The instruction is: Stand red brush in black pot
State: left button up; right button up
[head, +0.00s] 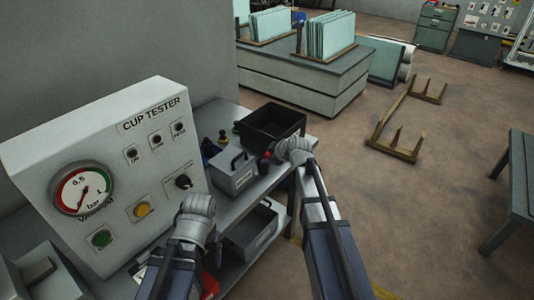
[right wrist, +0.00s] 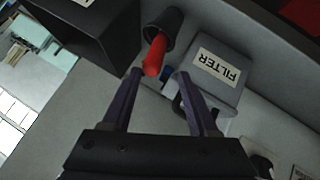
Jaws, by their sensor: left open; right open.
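The red brush (right wrist: 155,55) shows in the right wrist view as a red, rounded end sticking out of the mouth of the black pot (right wrist: 169,19). In the head view only a small red spot (head: 267,155) shows beside my right wrist, and the pot is hard to make out there. My right gripper (right wrist: 158,76) is open, its two fingers on either side of the red end and apart from it. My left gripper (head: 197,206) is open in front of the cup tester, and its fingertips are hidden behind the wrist.
A grey box labelled FILTER (right wrist: 216,70) stands close beside the pot. A black open bin (head: 272,122) stands on the bench behind my right gripper. The cup tester panel (head: 110,170) fills the left. A grey tray (head: 250,232) is on the lower shelf.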

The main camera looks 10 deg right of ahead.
jog(key=p+v, duration=0.6)
jog(key=v, duration=0.4)
jog(key=s+a+f+m+g, duration=0.2)
jog(key=s+a+f+g, duration=0.35)
jog(key=s+a, duration=0.65)
jog(key=s+a+f+m+g+h, duration=0.1)
jog(key=s+a+m+g+h, duration=0.1)
jog(key=s, duration=0.4)
jog(key=s+a+m+g+h, duration=0.2)
jog(key=s, duration=0.4)
jog(key=shift+a+f+m, duration=0.2)
jog(key=shift+f+m, duration=0.1)
jog(key=shift+f, duration=0.1)
jog(key=shift+f+b, duration=0.1)
jog(key=shift+b, duration=0.2)
jog(key=shift+f, duration=0.2)
